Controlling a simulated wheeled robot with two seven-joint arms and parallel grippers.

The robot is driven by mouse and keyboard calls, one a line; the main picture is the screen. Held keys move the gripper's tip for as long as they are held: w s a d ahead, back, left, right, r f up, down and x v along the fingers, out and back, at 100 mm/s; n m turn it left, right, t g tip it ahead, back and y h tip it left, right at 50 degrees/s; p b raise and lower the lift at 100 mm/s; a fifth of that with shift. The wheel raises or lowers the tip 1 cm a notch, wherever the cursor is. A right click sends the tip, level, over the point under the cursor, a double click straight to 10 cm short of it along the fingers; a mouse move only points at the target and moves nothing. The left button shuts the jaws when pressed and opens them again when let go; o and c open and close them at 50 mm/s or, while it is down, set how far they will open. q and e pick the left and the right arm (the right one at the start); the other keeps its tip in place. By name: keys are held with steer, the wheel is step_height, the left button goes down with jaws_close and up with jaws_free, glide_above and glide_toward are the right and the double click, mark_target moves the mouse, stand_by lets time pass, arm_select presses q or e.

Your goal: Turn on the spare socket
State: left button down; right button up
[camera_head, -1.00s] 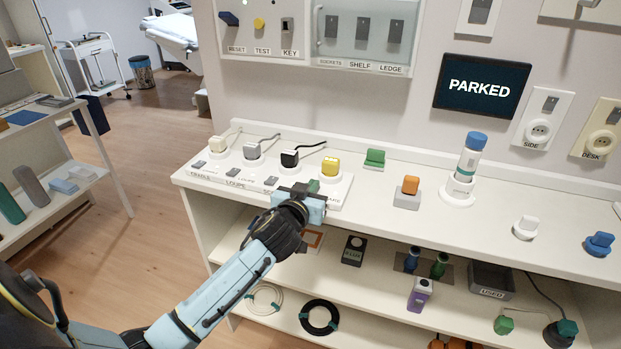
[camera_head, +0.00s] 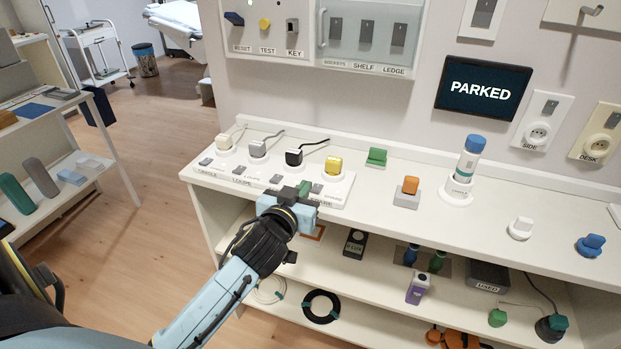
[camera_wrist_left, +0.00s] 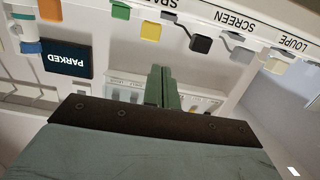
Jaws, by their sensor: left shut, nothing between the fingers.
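A white power strip (camera_head: 232,178) lies on the left of the counter, with labelled sockets and small grey switches. Its rightmost socket, at the partly hidden label that reads like SPARE, has a yellow block (camera_head: 333,165) in it. The yellow block also shows in the left wrist view (camera_wrist_left: 151,30). My left gripper (camera_head: 304,188) is shut and empty, its green fingers over the strip's front between the black plug (camera_head: 294,157) and the yellow block. The fingers also show together in the left wrist view (camera_wrist_left: 163,87). The gripper hides part of the spare switch area; contact cannot be told. My right gripper is out of view.
A green block (camera_head: 376,157), an orange block on a grey base (camera_head: 408,190) and a blue-capped bottle (camera_head: 465,162) stand further right. A wall panel of switches (camera_head: 368,35) and a PARKED screen (camera_head: 483,88) are behind. Cables rise behind the plugs.

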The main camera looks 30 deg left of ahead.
arm_select(q)
steer(key=shift+v, duration=1.2)
